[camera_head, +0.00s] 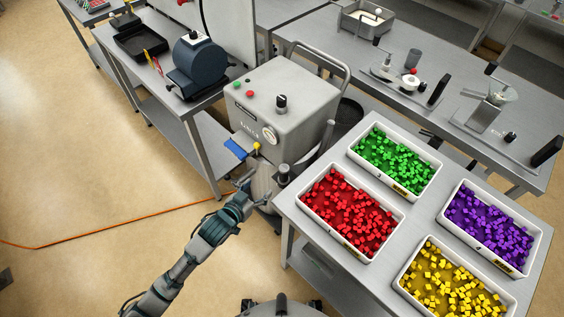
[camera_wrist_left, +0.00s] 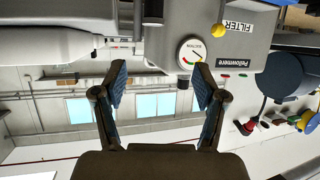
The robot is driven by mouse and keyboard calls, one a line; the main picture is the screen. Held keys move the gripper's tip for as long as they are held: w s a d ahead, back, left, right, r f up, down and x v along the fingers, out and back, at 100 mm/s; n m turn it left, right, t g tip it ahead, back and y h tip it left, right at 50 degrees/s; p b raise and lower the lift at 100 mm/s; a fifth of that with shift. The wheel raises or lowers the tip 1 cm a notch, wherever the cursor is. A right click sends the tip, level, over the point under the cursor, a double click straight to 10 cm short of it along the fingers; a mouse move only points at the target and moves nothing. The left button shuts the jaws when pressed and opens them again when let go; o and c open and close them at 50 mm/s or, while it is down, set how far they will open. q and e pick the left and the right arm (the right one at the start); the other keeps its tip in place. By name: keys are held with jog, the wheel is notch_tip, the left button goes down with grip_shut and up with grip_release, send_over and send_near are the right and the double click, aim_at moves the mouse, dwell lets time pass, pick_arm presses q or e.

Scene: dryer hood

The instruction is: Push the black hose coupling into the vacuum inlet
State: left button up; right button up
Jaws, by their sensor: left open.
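The grey vacuum unit (camera_head: 285,112) stands between the benches, with a round gauge (camera_head: 270,135), a black knob (camera_head: 281,101) and coloured buttons on it. My left gripper (camera_head: 246,184) is open and empty, just in front of the unit. In the left wrist view the gauge (camera_wrist_left: 191,52) shows beyond the open fingers (camera_wrist_left: 160,88). My right gripper is out of view.
Trays of red (camera_head: 318,226), green, purple and yellow cubes stand on the right table, close to the left gripper. A steel bench (camera_head: 209,124) with a blue-grey machine (camera_head: 196,66) is at the left. An orange cord (camera_head: 120,225) crosses the open floor.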

pick_arm(q)
send_near(284, 168)
jog(key=x, duration=0.3)
jog(key=a+b+x, duration=0.1)
jog(key=x, duration=0.1)
jog(key=shift+w, duration=0.25)
jog(key=shift+w+d+f, duration=0.15)
jog(key=shift+w+d, duration=0.05)
jog(key=shift+w, duration=0.05)
jog(key=w+d+f, duration=0.2)
jog(key=w+d, duration=0.1)
jog(key=shift+w+d, duration=0.15)
jog(key=shift+d, duration=0.25)
jog(key=shift+a, duration=0.1)
jog(key=shift+c, duration=0.2)
jog(key=shift+a, duration=0.35)
jog(key=c, duration=0.8)
jog(key=shift+a, duration=0.15)
jog(key=c, duration=0.4)
grip_shut()
jog(key=shift+r, duration=0.1)
jog(key=shift+d, duration=0.25)
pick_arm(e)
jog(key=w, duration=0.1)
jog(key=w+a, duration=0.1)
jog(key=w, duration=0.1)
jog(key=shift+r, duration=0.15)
